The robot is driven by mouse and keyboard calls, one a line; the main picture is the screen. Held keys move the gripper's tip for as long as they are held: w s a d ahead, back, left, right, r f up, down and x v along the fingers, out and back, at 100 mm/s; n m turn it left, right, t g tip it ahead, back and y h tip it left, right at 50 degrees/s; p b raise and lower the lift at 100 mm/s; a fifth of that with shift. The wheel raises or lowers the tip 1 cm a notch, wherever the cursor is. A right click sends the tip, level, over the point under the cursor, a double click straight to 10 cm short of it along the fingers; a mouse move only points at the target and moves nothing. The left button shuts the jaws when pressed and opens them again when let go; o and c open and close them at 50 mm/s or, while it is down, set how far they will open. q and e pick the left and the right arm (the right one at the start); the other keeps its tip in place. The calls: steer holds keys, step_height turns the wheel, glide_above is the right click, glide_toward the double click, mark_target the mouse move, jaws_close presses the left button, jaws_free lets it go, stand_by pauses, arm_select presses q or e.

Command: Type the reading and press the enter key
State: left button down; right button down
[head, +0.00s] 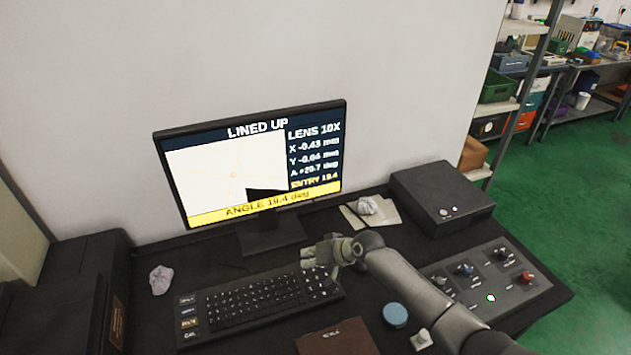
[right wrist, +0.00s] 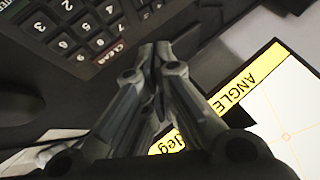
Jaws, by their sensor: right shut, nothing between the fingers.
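The monitor (head: 237,165) reads "LINED UP", with a yellow bar "ANGLE 19.4 deg" and a yellow line that looks like "ENTRY 19.4". The black keyboard (head: 250,306) lies in front of it. In the right wrist view the keyboard's number keys (right wrist: 75,30) show at upper left, with a CLEAR key (right wrist: 108,53) and a partly cut-off key that seems to read ENTER (right wrist: 8,4). My right gripper (head: 325,262) is shut and empty at the keyboard's right end. Its fingertips (right wrist: 155,48) are beside the CLEAR key; contact cannot be told. My left gripper is not in view.
A control box with knobs (head: 520,293) and a dark box (head: 440,196) stand at right. A blue round puck (head: 395,315) lies near my right arm.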

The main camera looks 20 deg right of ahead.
stand_by(0.3)
steer(key=s+d+r+p, duration=0.3)
steer(key=s+d+p, duration=0.2)
steer(key=d+p, duration=0.1)
steer(key=shift+s+r, duration=0.2)
steer(key=shift+r, duration=0.2)
steer(key=shift+d, duration=0.1)
step_height(320, 180, down, 9)
steer(key=b, duration=0.7)
steer(key=shift+r, duration=0.1)
stand_by(1.1)
steer(key=shift+f+b, duration=0.4)
steer(key=shift+b, duration=0.15)
